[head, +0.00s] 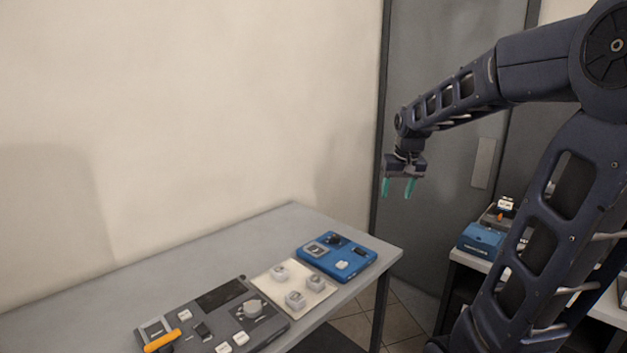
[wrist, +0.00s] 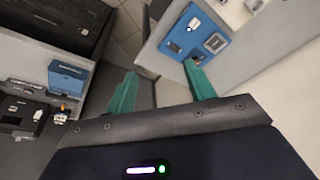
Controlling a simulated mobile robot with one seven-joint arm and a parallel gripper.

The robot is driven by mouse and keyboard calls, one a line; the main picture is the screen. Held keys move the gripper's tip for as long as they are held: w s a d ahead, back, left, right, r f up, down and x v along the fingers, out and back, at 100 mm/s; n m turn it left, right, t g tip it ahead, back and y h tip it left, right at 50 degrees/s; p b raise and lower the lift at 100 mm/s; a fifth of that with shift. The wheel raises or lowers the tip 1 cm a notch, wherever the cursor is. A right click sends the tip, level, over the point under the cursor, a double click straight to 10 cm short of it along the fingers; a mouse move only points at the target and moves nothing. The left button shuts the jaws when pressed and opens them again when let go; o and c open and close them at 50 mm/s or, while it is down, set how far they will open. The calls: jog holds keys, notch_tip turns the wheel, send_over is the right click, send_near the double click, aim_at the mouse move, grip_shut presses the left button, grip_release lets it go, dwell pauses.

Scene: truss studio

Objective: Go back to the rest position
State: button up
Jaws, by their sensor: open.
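My gripper (head: 398,188) hangs in the air at the end of my arm, above and to the right of the table's far right corner. Its two green fingers point down and stand apart, with nothing between them. The wrist view also shows the open gripper (wrist: 160,88), with floor and the table's edge beyond the fingers. The gripper touches nothing.
A grey table (head: 215,253) carries a blue panel (head: 337,257), a cream plate with several grey knobs (head: 292,286) and a dark grey panel (head: 212,322). A second bench at right holds a blue box (head: 481,238). A grey door (head: 440,120) stands behind.

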jog(key=s+d+t, duration=0.1)
jog(key=s+d, duration=0.1)
jog(key=s, duration=0.7)
jog(key=s+d+f, duration=0.1)
jog(key=s+d, duration=0.1)
jog(key=s, duration=0.7)
jog(key=shift+f+t+h, duration=0.3)
jog(key=shift+t, duration=0.1)
